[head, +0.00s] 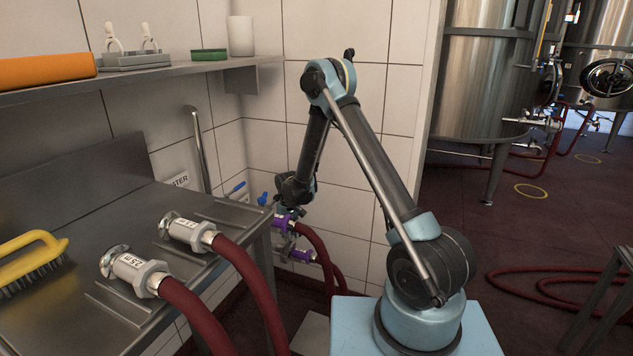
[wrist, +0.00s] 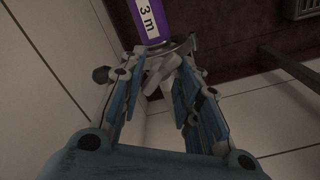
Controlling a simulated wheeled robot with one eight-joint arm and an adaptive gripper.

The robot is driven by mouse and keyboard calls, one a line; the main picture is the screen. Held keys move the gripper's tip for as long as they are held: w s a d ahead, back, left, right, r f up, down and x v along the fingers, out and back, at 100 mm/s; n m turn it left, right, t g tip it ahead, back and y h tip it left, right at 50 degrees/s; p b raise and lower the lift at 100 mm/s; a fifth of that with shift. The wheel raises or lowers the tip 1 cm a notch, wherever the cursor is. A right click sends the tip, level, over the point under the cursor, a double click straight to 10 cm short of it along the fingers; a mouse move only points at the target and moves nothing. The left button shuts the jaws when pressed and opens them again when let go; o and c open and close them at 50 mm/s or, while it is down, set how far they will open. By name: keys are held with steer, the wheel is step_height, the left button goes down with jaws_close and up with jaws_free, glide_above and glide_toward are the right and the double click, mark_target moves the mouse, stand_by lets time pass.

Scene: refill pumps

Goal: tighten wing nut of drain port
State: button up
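In the wrist view, a grey metal wing nut (wrist: 161,72) on a clamp sits between the tips of my gripper (wrist: 160,88). Behind it is a purple coupling (wrist: 152,20) labelled "3 m". The two blue-grey fingers are partly apart, one on each side of the wing nut; I cannot tell whether both pads touch it. In the head view, my gripper (head: 287,210) reaches down to the low wall fittings, where an upper purple coupling (head: 283,223) and a lower purple coupling (head: 301,256) hold dark red hoses. The wing nut is too small to make out there.
A steel bench (head: 60,225) on the left bears two metal hose couplings, red hoses and a yellow brush (head: 32,258). A shelf (head: 160,75) hangs above it. Blue-handled valves (head: 263,198) are close to my gripper. The tiled wall (head: 335,235) is just behind. Tanks stand far right.

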mark_target(290, 234)
steer(key=n, duration=1.4)
steer(key=shift+n, duration=0.4)
steer(key=shift+r+n, duration=0.25)
steer(key=shift+n, duration=0.05)
step_height(290, 234, up, 17)
steer(key=s+d+r+n, duration=0.1)
steer(key=s+d+r, duration=0.2)
steer(key=d+r, duration=0.7)
steer(key=shift+s+d, duration=0.35)
steer(key=shift+d, duration=0.5)
steer(key=shift+r, duration=0.1)
